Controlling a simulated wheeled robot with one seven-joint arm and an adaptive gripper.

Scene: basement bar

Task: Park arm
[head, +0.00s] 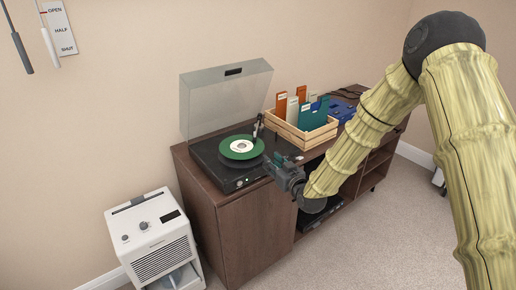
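My arm comes in from the right and reaches down and left in the head view. Its links have a pale yellow-green, ribbed covering with dark joints. My gripper (273,164) is at the front right corner of the record player (210,165); I cannot tell whether it touches it. The fingers are small and dark, and their opening cannot be made out. No held object shows. The record player's clear lid (222,97) is raised, and a green record (230,152) with a pale label lies on the platter.
A brown cabinet (257,230) carries the record player and a wooden crate (315,137) of colored sleeves. A blue item (342,109) lies behind the crate. A white dehumidifier-like appliance (158,243) stands at left. Two hanging rods (18,45) and a sign are upper left. Carpet (385,240) is clear in front.

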